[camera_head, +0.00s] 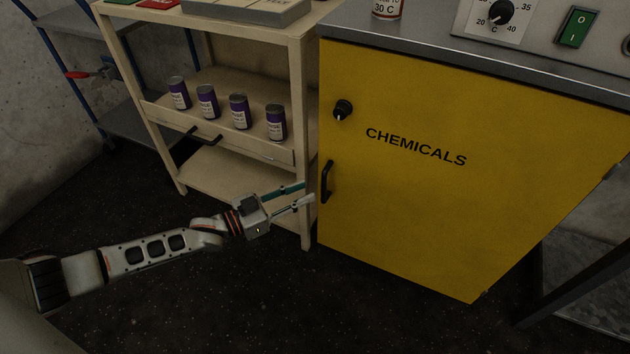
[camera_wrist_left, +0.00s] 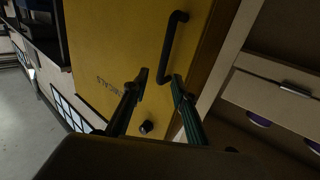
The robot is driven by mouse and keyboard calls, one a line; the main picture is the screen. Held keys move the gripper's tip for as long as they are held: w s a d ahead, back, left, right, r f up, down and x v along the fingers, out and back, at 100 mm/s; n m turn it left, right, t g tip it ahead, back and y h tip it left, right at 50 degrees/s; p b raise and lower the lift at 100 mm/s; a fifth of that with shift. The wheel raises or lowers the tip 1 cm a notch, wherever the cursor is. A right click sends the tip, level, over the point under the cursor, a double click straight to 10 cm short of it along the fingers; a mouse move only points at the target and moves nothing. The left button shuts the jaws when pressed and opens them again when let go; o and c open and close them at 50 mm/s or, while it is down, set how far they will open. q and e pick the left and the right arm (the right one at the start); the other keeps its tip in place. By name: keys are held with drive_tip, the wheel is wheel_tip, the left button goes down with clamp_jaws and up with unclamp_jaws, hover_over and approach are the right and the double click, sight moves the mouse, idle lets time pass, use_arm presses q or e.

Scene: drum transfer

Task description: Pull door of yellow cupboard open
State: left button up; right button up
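The yellow cupboard door (camera_head: 420,200) is marked CHEMICALS and looks closed in the head view. Its black handle (camera_head: 327,182) is a vertical bar near the door's left edge, with a black knob (camera_head: 343,109) above it. My left gripper (camera_head: 308,192) is open and empty, its fingers pointing at the handle from the left, just short of it. In the left wrist view the handle (camera_wrist_left: 172,45) lies ahead of the open fingertips (camera_wrist_left: 160,77), with the yellow door (camera_wrist_left: 115,50) behind. My right gripper is not in view.
A beige shelf unit (camera_head: 300,130) stands close to the left of the cupboard, with several purple cans (camera_head: 240,112) on it. A blue-framed cart (camera_head: 95,130) is farther left. The dark floor (camera_head: 300,310) in front is clear.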

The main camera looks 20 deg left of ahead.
sight(324, 181)
use_arm(q)
drive_tip(key=b+x, duration=0.1)
drive_tip(key=x, duration=0.7)
drive_tip(key=shift+w+a+r+b, duration=0.1)
drive_tip(key=shift+a+r+b, duration=0.05)
drive_tip(key=shift+a+b, duration=0.15)
clamp_jaws()
